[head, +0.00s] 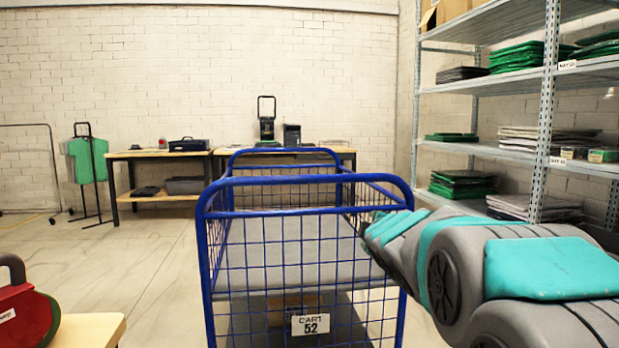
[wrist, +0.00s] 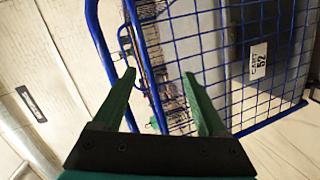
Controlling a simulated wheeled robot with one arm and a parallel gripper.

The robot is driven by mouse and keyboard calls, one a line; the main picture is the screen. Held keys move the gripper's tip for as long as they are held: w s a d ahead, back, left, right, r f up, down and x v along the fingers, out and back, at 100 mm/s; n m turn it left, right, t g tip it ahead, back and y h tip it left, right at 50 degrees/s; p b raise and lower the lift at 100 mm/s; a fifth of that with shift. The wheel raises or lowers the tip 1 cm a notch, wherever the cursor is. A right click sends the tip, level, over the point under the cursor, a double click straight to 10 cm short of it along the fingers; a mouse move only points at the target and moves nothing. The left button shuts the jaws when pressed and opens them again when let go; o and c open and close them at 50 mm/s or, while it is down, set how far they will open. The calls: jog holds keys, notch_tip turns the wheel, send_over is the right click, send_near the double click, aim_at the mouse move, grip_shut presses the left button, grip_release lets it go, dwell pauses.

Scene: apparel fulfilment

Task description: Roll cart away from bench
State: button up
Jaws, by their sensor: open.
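The blue wire cart (head: 300,238) stands right in front of me in the head view, with a white "CART 52" label on its near mesh side. Its blue top rail is uppermost and a grey shelf shows inside. In the wrist view the cart's mesh (wrist: 225,60) fills the right side, seen at a tilt. My gripper (wrist: 158,95) has its two green fingers apart, with blue cart tubing showing between and beyond them. I cannot tell whether a finger touches the cart. The bench (head: 345,152) stands against the back wall behind the cart, partly hidden by it.
A second wooden table (head: 160,155) stands left of the bench. Metal shelving (head: 545,90) with folded clothes is on the right. A wooden tabletop (head: 90,330) with a red device (head: 25,310) is at near left. Floor (head: 140,260) left of the cart is clear.

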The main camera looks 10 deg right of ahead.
aim_at(340, 176)
jog(key=w+a+r+n+t+y, duration=0.25)
jog(key=w+r+n, duration=0.25)
jog(key=r, duration=0.3)
jog(key=shift+t, duration=0.45)
jog(key=shift+w+r+p, duration=0.15)
jog(key=shift+w+p, duration=0.85)
jog(key=shift+w, duration=2.6)
jog(key=shift+w+r+p, duration=0.1)
jog(key=shift+w+p, duration=0.85)
jog(key=shift+w, duration=2.6)
jog(key=shift+c, duration=0.3)
jog(key=c, duration=1.1)
grip_shut()
jog(key=shift+r, duration=0.1)
jog(key=shift+r, duration=0.15)
